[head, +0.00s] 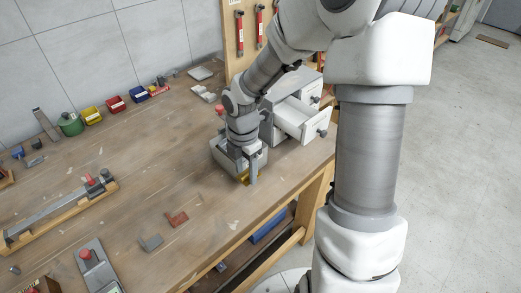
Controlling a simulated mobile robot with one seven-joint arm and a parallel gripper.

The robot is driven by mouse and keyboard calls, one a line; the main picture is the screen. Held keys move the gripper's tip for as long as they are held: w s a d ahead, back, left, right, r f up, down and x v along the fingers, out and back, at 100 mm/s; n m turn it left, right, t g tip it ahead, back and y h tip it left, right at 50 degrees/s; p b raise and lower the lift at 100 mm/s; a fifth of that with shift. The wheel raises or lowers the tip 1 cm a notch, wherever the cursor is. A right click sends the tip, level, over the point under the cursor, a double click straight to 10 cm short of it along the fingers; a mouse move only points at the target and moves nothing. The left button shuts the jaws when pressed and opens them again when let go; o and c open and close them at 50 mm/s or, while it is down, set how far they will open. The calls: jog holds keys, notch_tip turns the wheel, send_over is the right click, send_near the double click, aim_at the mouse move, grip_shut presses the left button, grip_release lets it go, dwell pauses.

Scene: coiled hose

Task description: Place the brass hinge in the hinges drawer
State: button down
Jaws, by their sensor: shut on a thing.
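My gripper (248,177) points down over the workbench, shut on the brass hinge (243,178). Only a small yellow piece of the hinge shows between and beside the fingers. A small white drawer cabinet (309,88) stands behind and to the right of my gripper, partly hidden by my arm. One of its drawers (311,122) is pulled out, with a dark knob on its front. I cannot read any drawer label. I cannot tell whether the hinge touches the box.
The workbench (150,195) is largely clear left of my gripper. A reddish block (176,219) and a grey block (151,242) lie toward the front. Hammers (240,33) hang on a pegboard.

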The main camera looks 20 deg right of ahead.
jog(key=m, duration=0.5)
jog(key=shift+w+a+f+m, duration=0.1)
jog(key=shift+w+f+m, duration=0.2)
jog(key=shift+f, duration=0.1)
jog(key=m, duration=0.4)
jog(key=f+m, duration=0.1)
jog(key=m, duration=0.1)
jog(key=shift+w, duration=0.35)
jog(key=m, duration=0.4)
jog(key=shift+w+a+f+m, duration=0.1)
jog(key=shift+w+f+m, duration=0.2)
jog(key=shift+m, duration=0.1)
jog(key=m, duration=0.6)
jog(key=shift+w+f, duration=0.25)
jog(key=shift+f, duration=0.05)
jog(key=shift+s, duration=0.1)
